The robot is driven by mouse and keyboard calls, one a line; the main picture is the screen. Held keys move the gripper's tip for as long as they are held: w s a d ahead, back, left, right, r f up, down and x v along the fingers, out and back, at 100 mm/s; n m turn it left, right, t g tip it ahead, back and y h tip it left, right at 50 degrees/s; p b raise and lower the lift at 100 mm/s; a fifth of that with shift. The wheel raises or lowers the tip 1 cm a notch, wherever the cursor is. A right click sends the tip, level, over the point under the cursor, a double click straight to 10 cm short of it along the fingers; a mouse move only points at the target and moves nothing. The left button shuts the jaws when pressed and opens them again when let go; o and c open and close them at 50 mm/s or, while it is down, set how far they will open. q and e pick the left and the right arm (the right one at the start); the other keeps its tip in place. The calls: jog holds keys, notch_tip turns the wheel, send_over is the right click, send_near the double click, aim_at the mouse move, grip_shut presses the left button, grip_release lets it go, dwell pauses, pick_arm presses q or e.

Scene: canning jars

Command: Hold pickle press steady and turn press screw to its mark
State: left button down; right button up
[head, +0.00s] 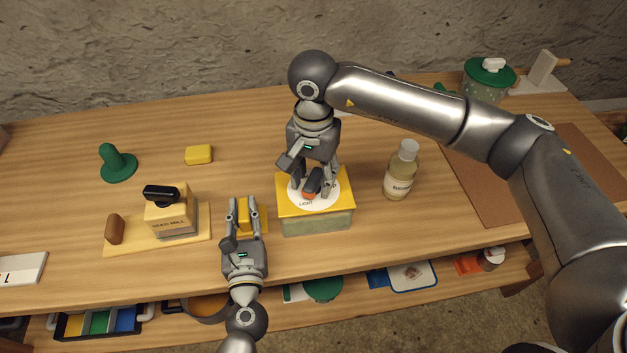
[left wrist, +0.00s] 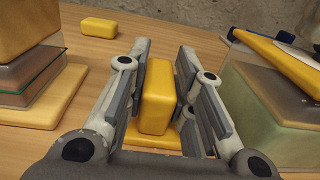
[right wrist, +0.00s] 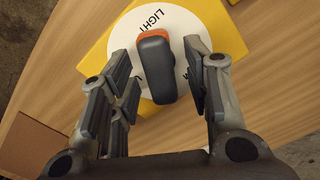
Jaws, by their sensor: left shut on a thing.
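The pickle press has a yellow lid (head: 338,182) on a greenish clear body (head: 318,222), with a white dial lettered "LIGHT" on top. Its press screw is a dark knob with an orange end (right wrist: 155,68); the orange end lies near "LIGHT". Other dial lettering is partly hidden. A yellow block (left wrist: 156,98) stands on a yellow plate at the press's left side. My left gripper (head: 243,212) is shut on this block. My right gripper (right wrist: 160,85) is above the dial, its open fingers on both sides of the knob with gaps visible.
A mill with a black crank (head: 160,194) stands left of my left gripper. A yellow block (head: 199,154) and a green knobbed piece (head: 117,163) lie behind. A bottle (head: 400,172) stands close right of the press. A lower shelf holds several items.

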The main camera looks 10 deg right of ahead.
grip_shut()
jog(key=n, duration=0.4)
jog(key=shift+n, duration=0.3)
jog(key=n, duration=0.4)
jog(key=shift+n, duration=0.3)
jog(key=n, duration=0.4)
jog(key=shift+n, duration=0.3)
